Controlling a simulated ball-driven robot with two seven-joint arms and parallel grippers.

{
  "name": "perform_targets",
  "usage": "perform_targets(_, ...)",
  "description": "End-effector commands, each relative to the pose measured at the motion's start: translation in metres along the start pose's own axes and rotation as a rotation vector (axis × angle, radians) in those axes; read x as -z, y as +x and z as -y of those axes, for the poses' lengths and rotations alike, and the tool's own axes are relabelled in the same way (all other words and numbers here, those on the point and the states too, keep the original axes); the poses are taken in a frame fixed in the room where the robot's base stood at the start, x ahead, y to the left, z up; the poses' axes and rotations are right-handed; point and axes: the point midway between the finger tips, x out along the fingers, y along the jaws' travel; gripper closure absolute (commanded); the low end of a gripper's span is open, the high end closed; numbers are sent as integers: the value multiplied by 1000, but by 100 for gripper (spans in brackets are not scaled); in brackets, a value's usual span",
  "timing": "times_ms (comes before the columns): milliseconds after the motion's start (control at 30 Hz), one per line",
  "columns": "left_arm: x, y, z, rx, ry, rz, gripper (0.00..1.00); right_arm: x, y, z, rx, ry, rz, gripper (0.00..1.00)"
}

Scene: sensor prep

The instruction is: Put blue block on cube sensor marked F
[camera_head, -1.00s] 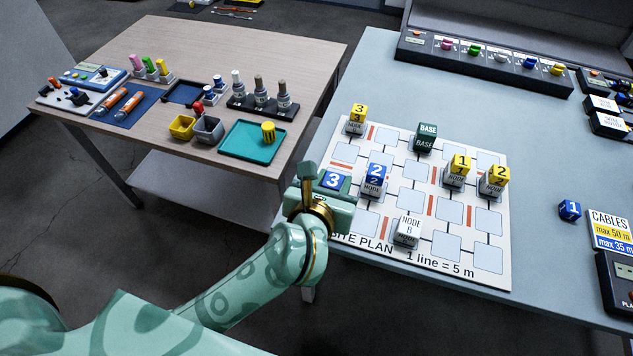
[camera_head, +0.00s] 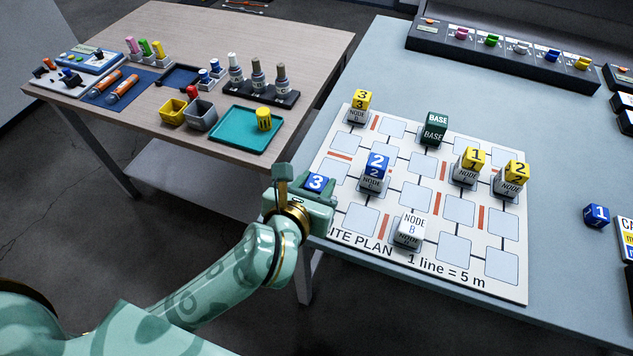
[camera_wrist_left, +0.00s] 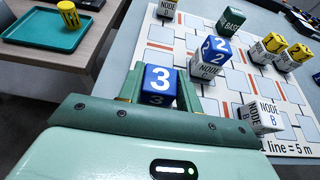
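The left wrist view shows this block (camera_wrist_left: 159,84) with a finger on each side. A white cube sensor (camera_head: 409,230) labelled NODE B stands on the board with a bare top, right of the gripper. A blue block marked 2 (camera_head: 377,163) sits on another node cube (camera_head: 372,183). A blue block marked 1 (camera_head: 596,215) lies on the table at right. I cannot read an F on any cube. My right gripper is not in view.
Yellow blocks 3 (camera_head: 361,99), 1 (camera_head: 470,158) and 2 (camera_head: 516,171) top node cubes on the site plan (camera_head: 345,238). A green BASE block (camera_head: 436,128) stands at its back. A teal tray (camera_head: 232,137) is on the wooden table at left.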

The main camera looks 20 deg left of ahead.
Motion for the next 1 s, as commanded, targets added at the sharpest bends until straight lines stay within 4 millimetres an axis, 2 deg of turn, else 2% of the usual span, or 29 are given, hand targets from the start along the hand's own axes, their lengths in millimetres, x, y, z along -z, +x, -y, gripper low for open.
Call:
perform_targets(33, 0, 0, 0, 0, 0, 0, 52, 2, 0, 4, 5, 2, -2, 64)
perform_targets(67, 0, 0, 0, 0, 0, 0, 44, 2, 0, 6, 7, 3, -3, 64)
perform_targets(433, -5, -5, 0, 0, 0, 0, 44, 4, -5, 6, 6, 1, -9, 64)
perform_targets(567, -6, -29, 0, 0, 0, 0, 44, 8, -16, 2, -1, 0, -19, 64)
perform_targets(800, -6, -86, 0, 0, 2, 0, 44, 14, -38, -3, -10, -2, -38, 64)
perform_targets(1000, -4, -115, 0, 0, 0, -1, 44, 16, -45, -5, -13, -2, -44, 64)
